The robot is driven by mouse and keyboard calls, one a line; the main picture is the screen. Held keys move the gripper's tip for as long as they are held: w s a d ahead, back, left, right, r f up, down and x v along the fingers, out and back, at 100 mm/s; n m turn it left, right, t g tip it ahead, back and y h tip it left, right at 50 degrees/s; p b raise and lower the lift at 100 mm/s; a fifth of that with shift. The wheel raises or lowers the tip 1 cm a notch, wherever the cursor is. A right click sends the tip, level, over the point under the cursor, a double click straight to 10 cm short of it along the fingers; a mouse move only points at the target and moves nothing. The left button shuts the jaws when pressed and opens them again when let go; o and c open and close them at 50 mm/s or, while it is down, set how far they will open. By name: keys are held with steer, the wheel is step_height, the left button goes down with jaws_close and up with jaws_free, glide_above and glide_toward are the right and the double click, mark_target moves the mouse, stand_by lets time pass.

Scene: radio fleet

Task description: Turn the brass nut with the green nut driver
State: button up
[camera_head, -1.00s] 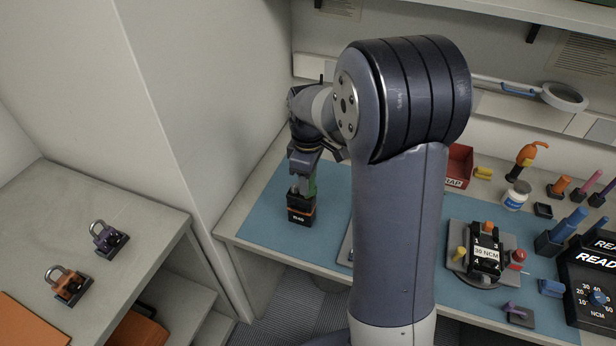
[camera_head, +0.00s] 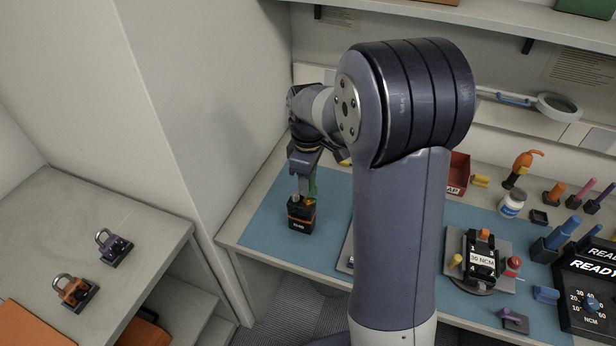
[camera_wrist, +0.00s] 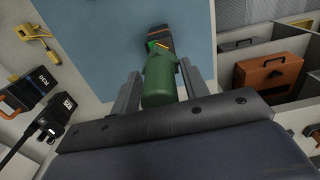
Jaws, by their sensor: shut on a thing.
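My gripper (camera_wrist: 160,90) is shut on the green handle of the nut driver (camera_wrist: 159,82). The driver points away from the wrist camera toward a black radio with orange trim (camera_wrist: 157,37) on the blue mat. In the head view the driver's green handle (camera_head: 313,186) shows beside my gripper (camera_head: 304,182), just above the radio (camera_head: 301,216), which stands upright. I cannot make out the brass nut. The handle hides the driver's tip in the wrist view, so I cannot tell whether it touches anything.
The blue mat (camera_head: 262,228) is clear around the radio. A wall stands close on the left. To the right are a fixture marked 30 NCM (camera_head: 482,262), a red bin (camera_head: 458,172), a white bottle (camera_head: 512,203) and a black torque display (camera_head: 590,290).

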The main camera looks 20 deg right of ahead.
steer(key=shift+f, duration=0.1)
steer(key=shift+f+n+b, duration=0.7)
steer(key=shift+f+b, duration=0.25)
steer(key=shift+f, duration=0.3)
steer(key=shift+f, duration=0.7)
stand_by(1.5)
steer(key=shift+m, duration=0.3)
steer(key=shift+m, duration=1.7)
steer(key=shift+r+p, duration=1.6)
steer(key=shift+r, duration=0.5)
